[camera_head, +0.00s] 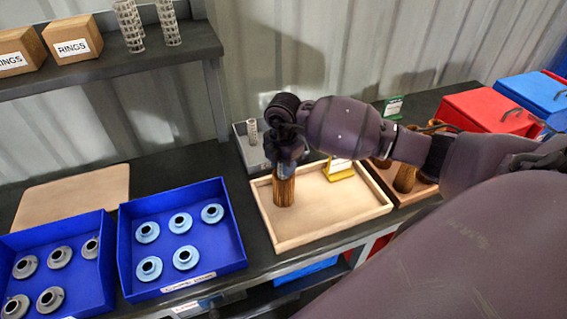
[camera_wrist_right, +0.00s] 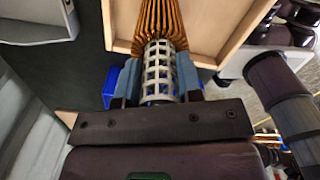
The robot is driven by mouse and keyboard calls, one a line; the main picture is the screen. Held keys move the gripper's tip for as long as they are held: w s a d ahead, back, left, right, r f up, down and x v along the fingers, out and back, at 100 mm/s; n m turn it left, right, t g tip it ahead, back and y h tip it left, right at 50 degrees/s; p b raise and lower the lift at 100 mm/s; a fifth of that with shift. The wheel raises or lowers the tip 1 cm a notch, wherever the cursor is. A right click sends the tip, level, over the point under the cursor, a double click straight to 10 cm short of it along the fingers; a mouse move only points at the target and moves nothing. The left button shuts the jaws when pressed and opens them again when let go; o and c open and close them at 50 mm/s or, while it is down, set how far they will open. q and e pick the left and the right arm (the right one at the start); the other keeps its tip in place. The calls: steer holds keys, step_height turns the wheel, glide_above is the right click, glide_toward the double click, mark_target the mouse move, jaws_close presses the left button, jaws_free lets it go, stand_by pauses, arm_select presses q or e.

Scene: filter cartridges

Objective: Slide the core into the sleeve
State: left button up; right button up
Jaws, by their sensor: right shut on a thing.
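My right gripper (camera_head: 286,168) points down over the wooden tray, directly above the brown pleated sleeve (camera_head: 284,191). The sleeve stands upright near the tray's left side. In the right wrist view my right gripper (camera_wrist_right: 160,72) is shut on the core, a pale lattice tube (camera_wrist_right: 159,82). The core's far end meets the sleeve's open end, and orange-brown pleats (camera_wrist_right: 158,20) fan out around it. How deep the core sits in the sleeve is hidden. The gripper hides the core in the head view. My left gripper is not in view.
The wooden tray (camera_head: 338,222) also holds a yellow stand (camera_head: 339,170). Blue bins (camera_head: 235,247) with end caps stand to the left. Spare lattice cores (camera_head: 129,25) stand on the shelf. A grey bin (camera_head: 242,150) lies behind the gripper. Red (camera_head: 490,110) and blue boxes stand at the right.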

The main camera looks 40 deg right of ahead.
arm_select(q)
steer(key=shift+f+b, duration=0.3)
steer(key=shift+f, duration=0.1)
arm_select(e)
steer(key=shift+f, duration=0.65)
steer(key=o, duration=1)
steer(key=shift+c, duration=0.2)
steer(key=shift+r, duration=0.1)
step_height(320, 180, up, 10)
steer(key=shift+f, duration=0.15)
steer(key=shift+r, duration=0.45)
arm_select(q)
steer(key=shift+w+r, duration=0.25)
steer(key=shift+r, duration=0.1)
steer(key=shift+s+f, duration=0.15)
